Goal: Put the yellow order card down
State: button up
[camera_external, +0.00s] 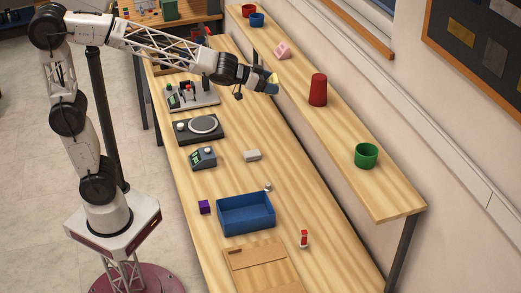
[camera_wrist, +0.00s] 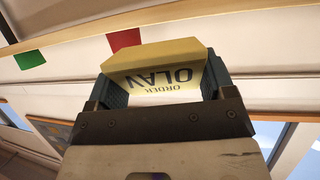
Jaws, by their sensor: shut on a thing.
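The yellow order card (camera_wrist: 160,58) is between the fingers of my gripper (camera_wrist: 165,80) in the wrist view, its "ORDER OLAV" print upside down there. In the external view the card (camera_external: 274,77) is a small yellow patch at the fingertips of my gripper (camera_external: 271,87). My gripper is shut on it and reaches out near the left edge of the raised shelf (camera_external: 392,198), between a pink slotted-looking block and a red cup. The card seems clear of any surface, though its exact height is hard to tell.
The pink block (camera_external: 282,51), red cup (camera_external: 318,90) and green cup (camera_external: 366,156) stand on the shelf, with bare wood between them.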

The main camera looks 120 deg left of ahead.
jog(key=s+a+r+n+g+y, duration=0.1)
jog(key=s+a+r+n+y, duration=0.1)
jog(key=s+a, duration=0.4)
jog(key=s+r, duration=0.1)
jog(key=s, duration=0.2)
jog(key=shift+s+a+r+g, duration=0.2)
jog(key=shift+s+r+g, duration=0.05)
jog(key=shift+r+g, duration=0.1)
jog(key=shift+w+a, duration=0.1)
send_over(295, 73)
jog(key=s+d, duration=0.1)
jog(key=shift+s+f, duration=0.2)
jog(key=shift+f, duration=0.45)
jog(key=shift+w+a+f, duration=0.1)
jog(key=shift+w+a, duration=0.5)
jog(key=shift+f, duration=1.55)
jog(key=shift+f, duration=0.2)
jog(key=o, duration=0.9)
